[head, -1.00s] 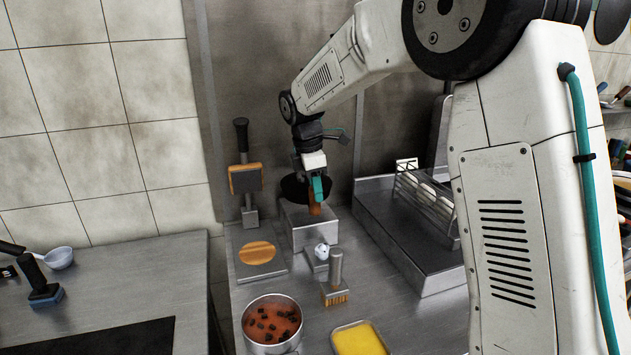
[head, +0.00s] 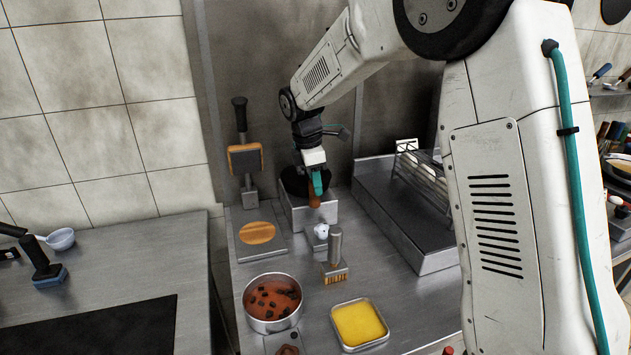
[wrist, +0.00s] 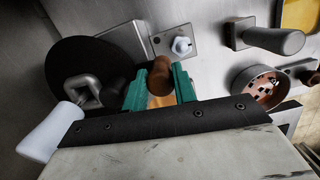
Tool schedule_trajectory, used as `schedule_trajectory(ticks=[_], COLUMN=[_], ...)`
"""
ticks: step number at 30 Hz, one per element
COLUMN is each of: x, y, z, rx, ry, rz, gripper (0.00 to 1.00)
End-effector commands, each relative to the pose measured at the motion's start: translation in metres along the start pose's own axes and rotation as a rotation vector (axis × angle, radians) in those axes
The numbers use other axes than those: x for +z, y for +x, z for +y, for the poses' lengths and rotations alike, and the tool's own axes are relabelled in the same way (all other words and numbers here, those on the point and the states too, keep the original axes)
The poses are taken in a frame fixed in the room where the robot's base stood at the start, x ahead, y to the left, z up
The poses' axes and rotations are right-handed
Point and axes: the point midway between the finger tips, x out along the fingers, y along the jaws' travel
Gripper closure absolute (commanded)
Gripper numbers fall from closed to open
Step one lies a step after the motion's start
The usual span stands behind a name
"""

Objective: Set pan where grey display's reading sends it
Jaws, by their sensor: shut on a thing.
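The pan is a dark round pan (head: 293,181) with a brown handle. In the head view it is at the steel block (head: 312,216) by the back wall; I cannot tell whether it rests on the block or is just above it. My gripper (head: 317,186) is shut on the brown handle. In the wrist view the green jaws (wrist: 160,88) close around the handle (wrist: 161,72), and the black pan disc (wrist: 75,60) shows to the left. A white knob (wrist: 182,45) on a small steel plate is beside the handle. I cannot make out a grey display or a reading.
A pot of red sauce (head: 272,321), a yellow-filled tray (head: 359,324) and a brush (head: 334,262) stand in front. A plate with an orange round patch (head: 257,232) is left of the block. A raised steel unit with a rack (head: 425,172) is right.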

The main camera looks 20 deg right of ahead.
Motion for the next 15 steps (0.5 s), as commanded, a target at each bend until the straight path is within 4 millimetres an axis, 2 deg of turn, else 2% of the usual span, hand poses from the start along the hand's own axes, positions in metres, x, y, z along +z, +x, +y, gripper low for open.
schedule_trajectory(ticks=[15], x=[-0.0008], y=[0.005], z=[0.0007], rx=[0.003], ry=[0.0], rz=[0.0], gripper=[1.0])
